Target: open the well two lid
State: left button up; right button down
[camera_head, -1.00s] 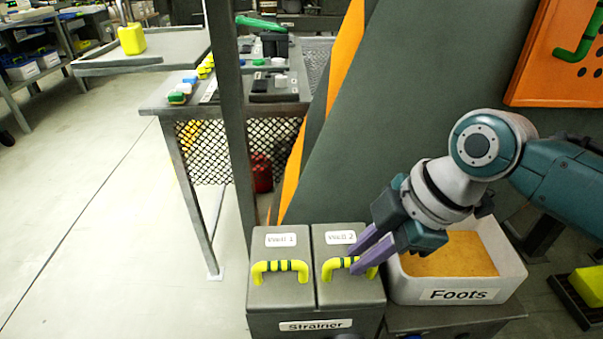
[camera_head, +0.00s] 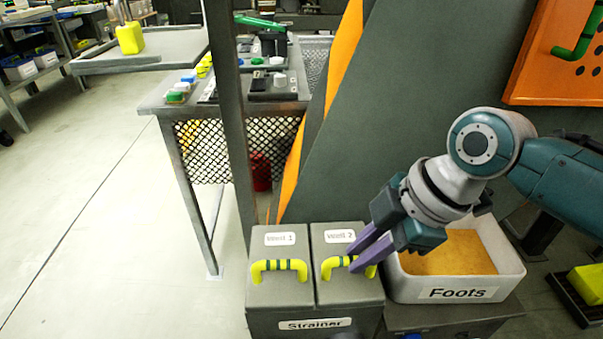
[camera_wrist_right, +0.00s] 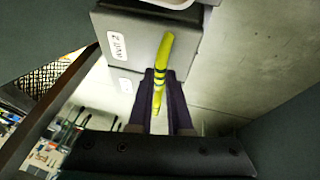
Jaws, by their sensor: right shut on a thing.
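The Well 2 lid (camera_head: 341,292) lies flat on the right half of the grey Strainer box (camera_head: 283,325), and looks closed. Its yellow handle with green bands (camera_head: 330,265) stands on the lid. My right gripper (camera_head: 356,262) has its purple fingers at the right part of this handle, shut on it. The fingers hide part of the handle in the head view. My left gripper is not in view.
The Well 1 lid (camera_head: 281,291) with its own yellow handle (camera_head: 279,266) is directly left. The white Foots bin (camera_head: 410,289) with orange-brown contents stands close on the right. A dark post (camera_head: 232,130) rises behind the box. The floor at left is clear.

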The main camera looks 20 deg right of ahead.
jog(key=shift+r, duration=0.1)
jog(key=shift+w+d+r+g, duration=0.15)
jog(key=shift+w+r+g, duration=0.4)
jog(key=shift+r+g, duration=0.05)
jog(key=shift+w+d+r+m+g+y+b, duration=0.15)
jog(key=shift+w+r+g+y+b, duration=0.05)
jog(key=shift+w+r+g+b, duration=0.2)
jog(key=shift+w+d+r+m+g+y+b, duration=0.1)
jog(key=shift+w+r+m+g+y+b, duration=0.15)
jog(key=shift+w+r+b, duration=0.2)
jog(key=shift+w+d+r+b, duration=0.2)
jog(key=shift+w+r+b, duration=0.2)
jog(key=shift+w, duration=0.2)
jog(key=shift+w+d+r+b, duration=0.25)
jog(key=shift+w+b, duration=0.25)
jog(key=shift+w, duration=0.15)
jog(key=shift+w+d+r+b, duration=0.2)
jog(key=shift+w+r+b, duration=0.2)
jog(key=shift+w, duration=0.2)
jog(key=c, duration=0.8)
grip_release()
jog(key=shift+a, duration=0.1)
jog(key=shift+c, duration=0.2)
jog(key=shift+r, duration=0.1)
